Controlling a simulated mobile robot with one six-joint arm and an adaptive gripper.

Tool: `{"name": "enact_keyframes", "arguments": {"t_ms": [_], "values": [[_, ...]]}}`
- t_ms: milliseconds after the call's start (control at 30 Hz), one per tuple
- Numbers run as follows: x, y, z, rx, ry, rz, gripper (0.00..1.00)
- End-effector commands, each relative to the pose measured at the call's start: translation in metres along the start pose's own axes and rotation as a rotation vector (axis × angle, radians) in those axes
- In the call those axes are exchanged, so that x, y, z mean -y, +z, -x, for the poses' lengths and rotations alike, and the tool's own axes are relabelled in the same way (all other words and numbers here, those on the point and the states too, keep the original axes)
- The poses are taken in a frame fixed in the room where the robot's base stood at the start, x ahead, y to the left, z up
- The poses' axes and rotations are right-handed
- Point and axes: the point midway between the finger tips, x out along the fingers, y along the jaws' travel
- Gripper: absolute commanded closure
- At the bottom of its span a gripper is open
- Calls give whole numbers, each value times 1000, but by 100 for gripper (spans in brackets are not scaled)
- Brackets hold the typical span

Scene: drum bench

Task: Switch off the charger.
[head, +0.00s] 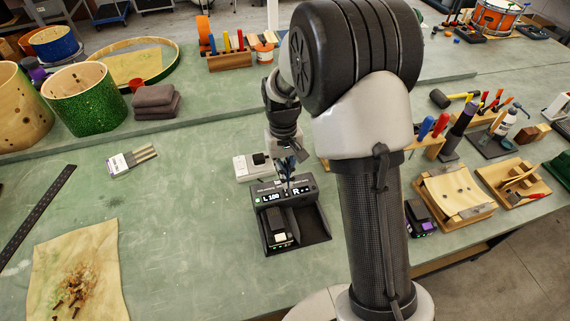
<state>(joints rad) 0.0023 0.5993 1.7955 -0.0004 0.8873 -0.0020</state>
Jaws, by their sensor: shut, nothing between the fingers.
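The charger (267,213) is a black unit on the green bench, with two bays and a lit display along its back reading "L 100" on the left and "R" with an unclear mark on the right. A battery (280,228) sits in its left bay; the right bay looks empty. My gripper (287,182) is shut and empty, pointing down at the charger's display top, partly in front of it. I cannot tell whether the fingertips touch it. No switch can be made out clearly.
A pale box (250,167) stands just behind the charger. A black and purple battery (419,222) lies to the right, beyond my arm. A stained cloth (78,275) lies at front left.

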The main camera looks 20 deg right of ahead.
Motion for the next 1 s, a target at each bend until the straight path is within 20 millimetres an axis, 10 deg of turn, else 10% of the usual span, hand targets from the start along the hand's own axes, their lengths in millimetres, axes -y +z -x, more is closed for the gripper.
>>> {"name": "enact_keyframes", "arguments": {"t_ms": [233,1000], "values": [[0,0,-34,0,0,0,100],[0,5,-50,-164,0,0,100]]}}
